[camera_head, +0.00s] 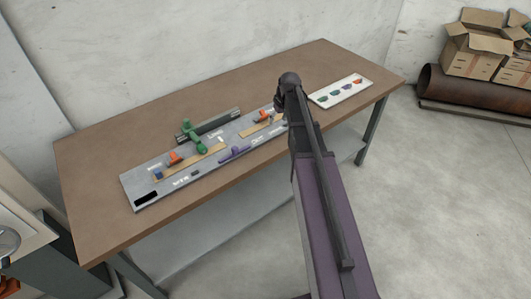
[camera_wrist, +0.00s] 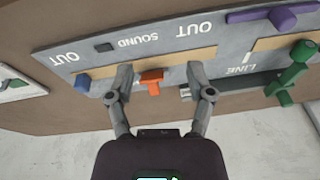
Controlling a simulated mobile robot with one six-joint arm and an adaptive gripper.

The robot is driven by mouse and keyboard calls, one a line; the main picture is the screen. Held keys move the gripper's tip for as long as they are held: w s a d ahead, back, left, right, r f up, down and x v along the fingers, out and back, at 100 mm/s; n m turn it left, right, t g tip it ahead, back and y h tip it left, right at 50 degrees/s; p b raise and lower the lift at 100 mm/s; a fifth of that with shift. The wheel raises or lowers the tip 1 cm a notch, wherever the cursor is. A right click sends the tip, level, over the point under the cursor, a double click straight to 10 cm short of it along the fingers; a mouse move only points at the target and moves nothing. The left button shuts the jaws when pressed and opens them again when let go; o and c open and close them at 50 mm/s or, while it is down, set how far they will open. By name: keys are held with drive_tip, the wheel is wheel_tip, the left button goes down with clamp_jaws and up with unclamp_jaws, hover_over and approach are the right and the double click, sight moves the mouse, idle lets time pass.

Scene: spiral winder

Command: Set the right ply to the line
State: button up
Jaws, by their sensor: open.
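A grey panel (camera_head: 139,186) lies on the table with two tan strips. The right strip (camera_head: 250,131) has an orange piece (camera_head: 262,115) on it; I take this strip or piece as the right ply. In the wrist view, which is upside down to the lettering, the orange piece (camera_wrist: 151,84) sits between the open fingers of my gripper (camera_wrist: 160,68). Contact cannot be told. A blue knob (camera_wrist: 82,83) is at the strip's left end. The word LINE (camera_wrist: 240,69) is printed to the right, near a white mark.
A green lever (camera_head: 195,138) and a purple handle (camera_head: 235,153) stand out from the panel. The left strip (camera_head: 205,160) has another orange piece (camera_head: 176,157). A white card (camera_head: 341,91) with several coloured shapes lies right of the panel.

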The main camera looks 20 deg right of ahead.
drive_tip(key=s+a+f, duration=0.1)
drive_tip(key=s+a, duration=0.3)
drive_tip(key=s, duration=0.3)
drive_tip(key=s+a+f+m+g+b, duration=0.1)
drive_tip(key=s+a, duration=0.4)
drive_tip(key=s, duration=0.1)
drive_tip(key=shift+s+a+h, duration=0.3)
drive_tip(key=shift+s, duration=0.1)
drive_tip(key=s+a+m+g, duration=0.1)
drive_tip(key=s+a, duration=0.3)
drive_tip(key=s, duration=0.5)
drive_tip(key=shift+s+h, duration=0.2)
drive_tip(key=shift+h, duration=0.1)
drive_tip(key=shift+c, duration=0.2)
